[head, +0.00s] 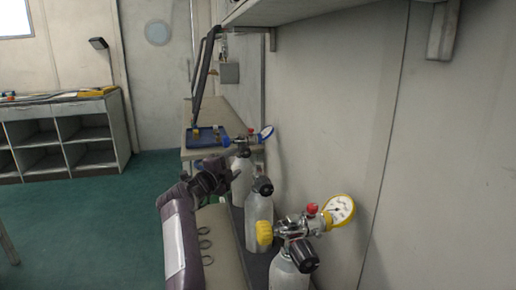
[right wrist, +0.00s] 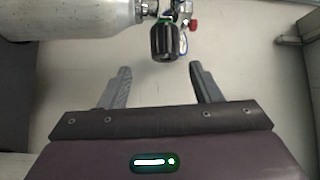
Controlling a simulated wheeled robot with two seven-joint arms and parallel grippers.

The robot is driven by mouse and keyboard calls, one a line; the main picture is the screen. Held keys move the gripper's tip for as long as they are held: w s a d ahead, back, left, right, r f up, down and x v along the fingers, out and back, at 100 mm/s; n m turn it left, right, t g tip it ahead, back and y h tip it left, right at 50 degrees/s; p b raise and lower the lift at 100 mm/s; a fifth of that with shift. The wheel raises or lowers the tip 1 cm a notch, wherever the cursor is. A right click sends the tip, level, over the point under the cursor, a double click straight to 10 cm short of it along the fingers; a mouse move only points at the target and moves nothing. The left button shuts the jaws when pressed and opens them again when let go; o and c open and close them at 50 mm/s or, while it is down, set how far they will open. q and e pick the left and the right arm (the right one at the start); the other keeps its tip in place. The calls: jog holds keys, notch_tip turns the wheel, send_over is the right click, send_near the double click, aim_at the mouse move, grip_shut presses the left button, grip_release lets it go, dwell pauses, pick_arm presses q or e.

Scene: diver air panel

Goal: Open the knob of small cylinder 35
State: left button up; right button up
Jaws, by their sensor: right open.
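Three pale grey small cylinders stand in a row along the wall: a near one (head: 285,274), a middle one (head: 259,222) and a far one (head: 239,182). No number is readable, so I cannot tell which is 35. The near one has a black knob (head: 304,256) and the middle one a black knob (head: 262,186). My right gripper (head: 222,168) is by the far cylinder. In the right wrist view the gripper (right wrist: 160,78) is open and empty. A black ribbed knob (right wrist: 164,42) on a cylinder (right wrist: 70,18) lies just beyond the fingertips, between their lines. My left gripper is out of view.
A blue-rimmed gauge (head: 266,132) is on the far one. The wall closes the right side; green floor is free at left.

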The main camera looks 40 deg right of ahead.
aim_at(243, 154)
jog(key=shift+w+d+r, duration=0.1)
jog(key=shift+d+r, duration=0.05)
jog(key=shift+d, duration=0.15)
jog(key=shift+w+d+r, duration=0.1)
jog(key=shift+d+r, duration=0.15)
jog(key=shift+d, duration=0.05)
jog(key=shift+x, duration=3)
